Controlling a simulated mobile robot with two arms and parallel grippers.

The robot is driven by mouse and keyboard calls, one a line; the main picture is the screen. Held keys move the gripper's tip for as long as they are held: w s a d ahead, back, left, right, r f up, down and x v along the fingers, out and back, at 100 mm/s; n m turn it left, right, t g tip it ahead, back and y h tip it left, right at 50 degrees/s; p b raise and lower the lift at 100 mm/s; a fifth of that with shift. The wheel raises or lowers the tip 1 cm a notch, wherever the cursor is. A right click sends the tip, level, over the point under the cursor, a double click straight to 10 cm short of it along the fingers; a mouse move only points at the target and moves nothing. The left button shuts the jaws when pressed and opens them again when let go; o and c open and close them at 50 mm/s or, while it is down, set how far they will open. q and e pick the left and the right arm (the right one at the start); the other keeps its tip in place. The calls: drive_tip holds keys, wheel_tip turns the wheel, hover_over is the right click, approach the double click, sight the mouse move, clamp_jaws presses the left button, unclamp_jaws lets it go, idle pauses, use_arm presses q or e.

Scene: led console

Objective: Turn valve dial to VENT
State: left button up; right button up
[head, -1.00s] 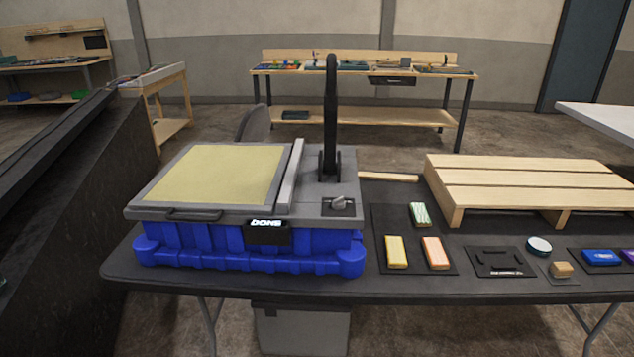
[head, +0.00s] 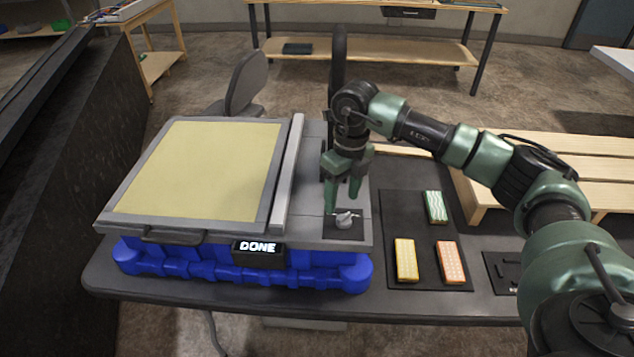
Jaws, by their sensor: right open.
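The valve dial (head: 345,219) is a small light grey knob on a dark square plate (head: 343,233) at the front right of the grey console top. Its labels are too small to read. The console has a pale yellow panel (head: 200,170), a blue base (head: 200,262) and a black display (head: 258,247) reading "DONE". My right gripper (head: 342,207) points down just above and behind the dial. Its green fingers are apart, with nothing held between them; I cannot tell whether they touch the dial. My left gripper is not in view.
A black upright arm (head: 338,60) stands at the back of the console, close to my right wrist. Right of the console, a dark mat (head: 425,275) holds yellow, orange and green blocks. A wooden pallet (head: 590,160) lies behind my right arm.

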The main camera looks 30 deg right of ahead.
sight(344, 216)
drive_tip(key=shift+w+d+r+h, duration=0.15)
drive_tip(key=shift+d+r+h, duration=0.25)
drive_tip(key=shift+d+r, duration=0.15)
drive_tip(key=shift+f, duration=0.25)
wheel_tip(344, 216, down, 6)
drive_tip(key=p, duration=0.2)
drive_tip(key=shift+p, duration=0.3)
drive_tip(key=shift+f, duration=0.55)
clamp_jaws()
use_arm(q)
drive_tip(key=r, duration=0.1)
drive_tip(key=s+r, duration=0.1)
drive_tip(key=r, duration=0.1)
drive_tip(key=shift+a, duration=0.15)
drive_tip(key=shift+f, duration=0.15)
